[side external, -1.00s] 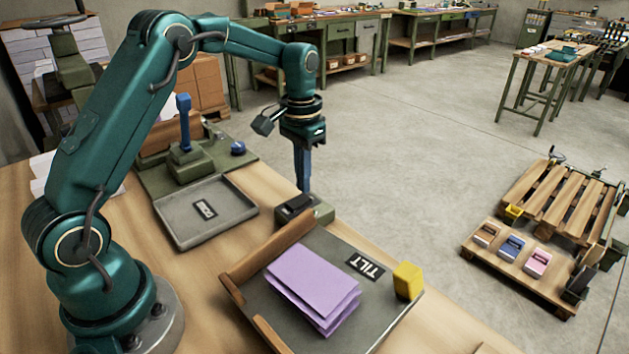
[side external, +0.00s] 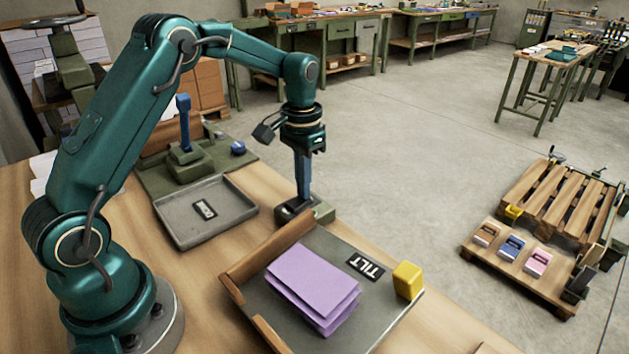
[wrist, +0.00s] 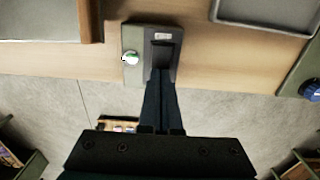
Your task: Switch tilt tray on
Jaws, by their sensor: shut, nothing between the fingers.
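The tilt tray (side external: 335,258) has a dark bed, wooden side walls and a TILT label. A stack of purple sheets (side external: 308,285) lies in it. Beside the tray is a small green switch box (side external: 322,213) with a dark rocker. In the wrist view the switch box (wrist: 133,45) shows a dark rocker (wrist: 165,42) and a small round light that looks green-white. My gripper (side external: 303,201) is shut and empty, pointing straight down with its tips at the rocker. In the wrist view my fingers (wrist: 160,72) reach the rocker's near part; the exact contact is hidden.
A yellow block (side external: 408,280) stands at the tilt tray's right corner. A grey tray (side external: 170,222) and a green base with a blue-handled lever (side external: 184,122) and blue knob (side external: 238,147) are on the left. The table edge is close to the switch box.

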